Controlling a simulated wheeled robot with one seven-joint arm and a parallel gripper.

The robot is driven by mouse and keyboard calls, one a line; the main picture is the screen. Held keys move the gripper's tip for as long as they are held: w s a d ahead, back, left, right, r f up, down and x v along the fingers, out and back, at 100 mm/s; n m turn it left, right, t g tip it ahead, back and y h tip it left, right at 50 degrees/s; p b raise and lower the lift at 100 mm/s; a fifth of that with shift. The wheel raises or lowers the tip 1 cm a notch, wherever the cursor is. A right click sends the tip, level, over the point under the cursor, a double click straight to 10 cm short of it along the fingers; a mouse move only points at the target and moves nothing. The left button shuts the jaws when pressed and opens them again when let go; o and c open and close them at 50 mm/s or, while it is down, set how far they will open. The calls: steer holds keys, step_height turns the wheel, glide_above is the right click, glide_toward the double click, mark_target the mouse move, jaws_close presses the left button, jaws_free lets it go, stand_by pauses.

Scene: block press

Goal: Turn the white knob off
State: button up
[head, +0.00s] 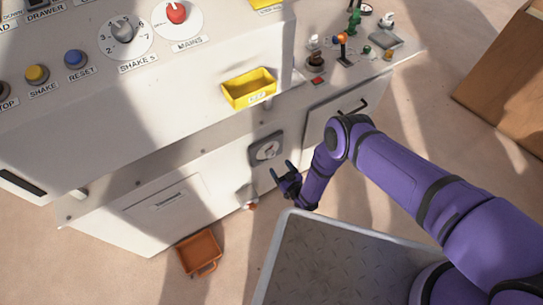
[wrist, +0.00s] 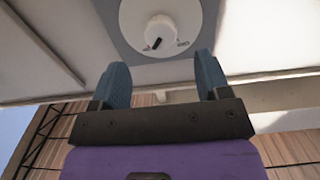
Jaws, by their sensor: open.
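The white knob (wrist: 160,32) sits on a round white dial on the machine's panel in the wrist view, with a dark pointer mark on its lower left. In the head view the white knob (head: 268,151) is on a grey square plate low on the machine's front. My gripper (wrist: 163,75) is open and empty, its two blue-grey fingers apart and below the knob in the wrist view. In the head view my gripper (head: 282,172) is just right of and below the plate. The fingers do not visibly touch the knob. The dial's lettering is too small to read surely.
The machine's top panel carries a red mains knob (head: 176,13), a grey shake knob (head: 122,31) and yellow and blue buttons. An orange tray (head: 199,252) lies on the floor. A brown box (head: 505,75) stands at right.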

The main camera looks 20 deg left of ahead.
mark_target(272, 156)
steer(key=x, duration=0.7)
steer(key=shift+a, duration=0.1)
steer(key=c, duration=0.9)
